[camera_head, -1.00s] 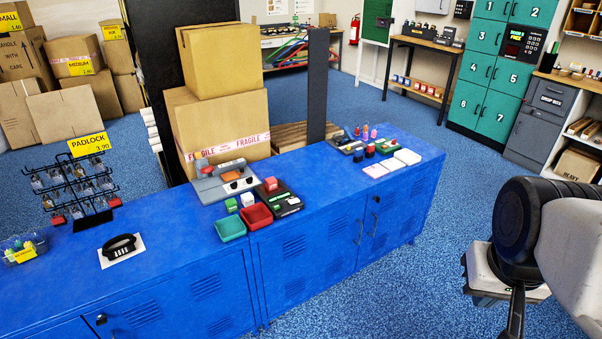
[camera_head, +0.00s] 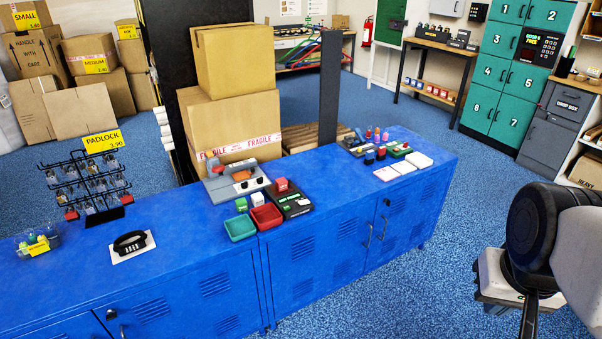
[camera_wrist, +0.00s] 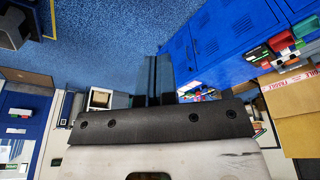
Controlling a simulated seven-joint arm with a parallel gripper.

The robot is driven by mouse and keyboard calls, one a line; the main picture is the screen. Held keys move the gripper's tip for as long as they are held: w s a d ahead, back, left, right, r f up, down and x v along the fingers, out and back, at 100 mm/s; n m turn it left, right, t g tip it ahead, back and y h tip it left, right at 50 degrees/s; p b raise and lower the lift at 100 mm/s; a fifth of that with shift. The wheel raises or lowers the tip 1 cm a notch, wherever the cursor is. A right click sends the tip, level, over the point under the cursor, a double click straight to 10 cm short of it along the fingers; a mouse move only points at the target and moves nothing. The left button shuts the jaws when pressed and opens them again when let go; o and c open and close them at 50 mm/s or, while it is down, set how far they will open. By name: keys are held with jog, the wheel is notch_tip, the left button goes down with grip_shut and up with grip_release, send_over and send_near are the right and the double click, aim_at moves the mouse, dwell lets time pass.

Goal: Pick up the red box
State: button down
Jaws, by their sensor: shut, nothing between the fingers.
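In the wrist view my gripper (camera_wrist: 157,62) is shut and empty, with dark fingers together. The counter's items show at that view's right edge, away from the fingers.
A green tray (camera_head: 240,228) sits left of the red tray. A grey machine (camera_head: 236,182) and stacked cartons (camera_head: 237,60) stand behind. A padlock rack (camera_head: 88,182) and a black handle (camera_head: 130,242) are at left. Blue floor (camera_head: 440,215) is open between counter and arm.

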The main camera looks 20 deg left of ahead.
jog(key=c, duration=1.8)
grip_release()
jog(key=o, duration=1.3)
jog(key=shift+w+r, duration=0.1)
